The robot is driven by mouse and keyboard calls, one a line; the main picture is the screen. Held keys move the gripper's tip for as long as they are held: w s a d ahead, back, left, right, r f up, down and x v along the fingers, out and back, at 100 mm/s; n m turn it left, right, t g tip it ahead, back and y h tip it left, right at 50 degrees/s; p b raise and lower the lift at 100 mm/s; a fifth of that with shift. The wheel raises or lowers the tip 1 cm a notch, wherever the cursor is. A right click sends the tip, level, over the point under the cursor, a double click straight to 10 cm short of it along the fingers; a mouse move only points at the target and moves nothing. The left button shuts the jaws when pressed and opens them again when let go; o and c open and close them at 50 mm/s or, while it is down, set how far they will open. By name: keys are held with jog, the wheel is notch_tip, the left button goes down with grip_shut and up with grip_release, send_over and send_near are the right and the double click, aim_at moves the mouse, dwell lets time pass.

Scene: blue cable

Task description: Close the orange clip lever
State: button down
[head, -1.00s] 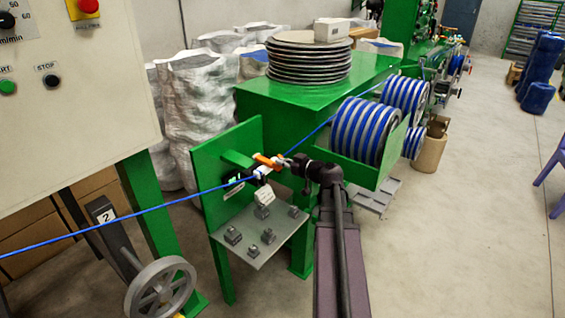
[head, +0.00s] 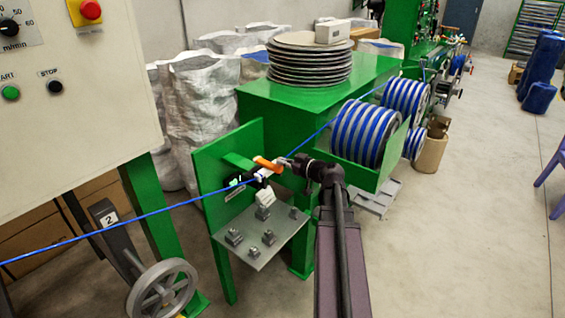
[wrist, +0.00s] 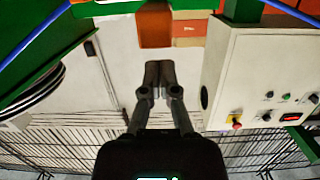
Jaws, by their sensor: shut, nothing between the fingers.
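The orange clip lever (head: 266,163) stands out from the green upright plate (head: 230,175), above a small white clip body (head: 263,173). The blue cable (head: 150,213) runs past the clip. In the wrist view the lever is a broad orange block (wrist: 154,27) at the top middle. My gripper (head: 284,161) is just right of the lever in the head view. In the wrist view its fingertips (wrist: 159,68) are together and empty, a little below the orange block. I cannot tell whether they touch it. My arm hides part of the area right of the clip.
A grey shelf (head: 255,254) with several small metal blocks sits below the clip. Blue-striped cable reels (head: 365,132) stand to the right. A control panel (head: 65,115) is at the left. Open floor (head: 470,240) lies to the right.

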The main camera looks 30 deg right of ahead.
jog(key=s+d+f+b, duration=0.1)
jog(key=s+d, duration=0.2)
jog(key=s, duration=0.5)
jog(key=shift+s+b, duration=0.4)
dwell(0.7)
jog(key=w+a+f+g+y, duration=0.1)
jog(key=a+f+g, duration=0.2)
jog(key=a, duration=0.3)
jog(key=w+a+f+g+p, duration=0.1)
jog(key=a+f+g, duration=0.1)
jog(key=a, duration=0.4)
jog(key=w+a+f+g+y, duration=0.1)
jog(key=a+f+g, duration=0.2)
jog(key=a, duration=0.3)
jog(key=s+a+f+m+g+h+p, duration=0.1)
jog(key=s+a+f+g+h, duration=0.1)
jog(key=a, duration=0.5)
jog(key=s+a+f+m+g+h+p, duration=0.1)
jog(key=s+a+g+h, duration=0.3)
jog(key=a, duration=0.4)
jog(key=shift+s+a+f+m+g+h, duration=0.15)
jog(key=shift+s+f+m+g+h, duration=0.3)
jog(key=shift+f+m+g, duration=0.3)
